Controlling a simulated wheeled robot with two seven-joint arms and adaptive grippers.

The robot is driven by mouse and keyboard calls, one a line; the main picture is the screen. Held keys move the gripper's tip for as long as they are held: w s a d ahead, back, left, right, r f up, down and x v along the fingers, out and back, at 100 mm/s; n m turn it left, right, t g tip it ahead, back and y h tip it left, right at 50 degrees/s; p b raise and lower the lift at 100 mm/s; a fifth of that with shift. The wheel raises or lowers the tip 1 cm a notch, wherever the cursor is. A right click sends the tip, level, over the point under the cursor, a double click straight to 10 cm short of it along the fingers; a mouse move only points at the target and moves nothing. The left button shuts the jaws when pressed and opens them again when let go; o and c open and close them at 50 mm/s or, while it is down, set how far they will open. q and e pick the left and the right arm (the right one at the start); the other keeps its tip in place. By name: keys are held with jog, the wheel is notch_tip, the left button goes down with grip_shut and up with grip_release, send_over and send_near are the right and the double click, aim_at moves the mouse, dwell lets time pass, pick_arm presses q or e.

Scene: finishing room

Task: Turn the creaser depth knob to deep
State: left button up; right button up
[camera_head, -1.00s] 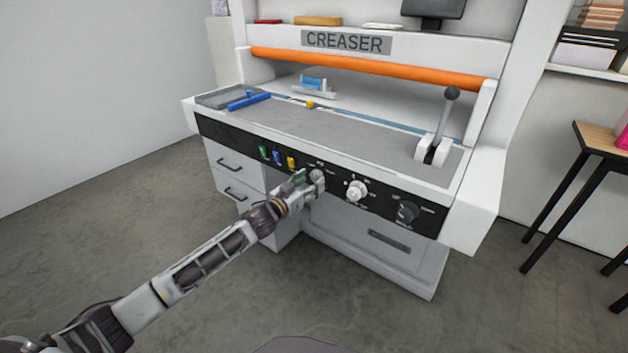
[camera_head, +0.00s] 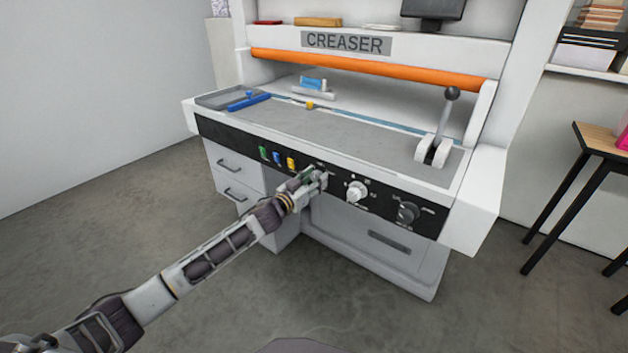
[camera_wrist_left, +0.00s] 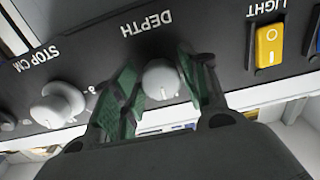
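The creaser's depth knob (camera_wrist_left: 162,80) is a round grey knob on the black control panel, with the upside-down word DEPTH beside it in the left wrist view. My left gripper (camera_head: 317,177) is at the panel and mostly hides this knob in the head view. In the left wrist view the green-padded fingers of the left gripper (camera_wrist_left: 160,82) stand open on either side of the knob, with narrow gaps showing. Whether a finger touches it is unclear. The knob's setting is too small to read. My right gripper is not in view.
On the panel sit the white stop knob (camera_head: 357,191), a dark knob (camera_head: 408,212), and green, blue and yellow switches (camera_head: 291,163). A lever (camera_head: 443,125) stands on the creaser's bed. A wooden-topped table (camera_head: 603,138) is at right. The floor in front is clear.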

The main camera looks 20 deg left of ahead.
pick_arm(q)
jog(key=c, duration=0.6)
jog(key=shift+o, duration=0.2)
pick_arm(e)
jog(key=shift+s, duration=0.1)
pick_arm(q)
jog(key=shift+m+p, duration=0.7)
jog(key=shift+m, duration=0.1)
jog(key=shift+m+p, duration=0.45)
jog(key=shift+m, duration=0.25)
jog(key=shift+m+p, duration=0.6)
jog(key=shift+m, duration=0.4)
jog(key=m+p, duration=0.1)
jog(key=m, duration=0.3)
jog(key=shift+p, duration=0.35)
jog(key=shift+m+p, duration=0.3)
jog(key=shift+m, duration=1.2)
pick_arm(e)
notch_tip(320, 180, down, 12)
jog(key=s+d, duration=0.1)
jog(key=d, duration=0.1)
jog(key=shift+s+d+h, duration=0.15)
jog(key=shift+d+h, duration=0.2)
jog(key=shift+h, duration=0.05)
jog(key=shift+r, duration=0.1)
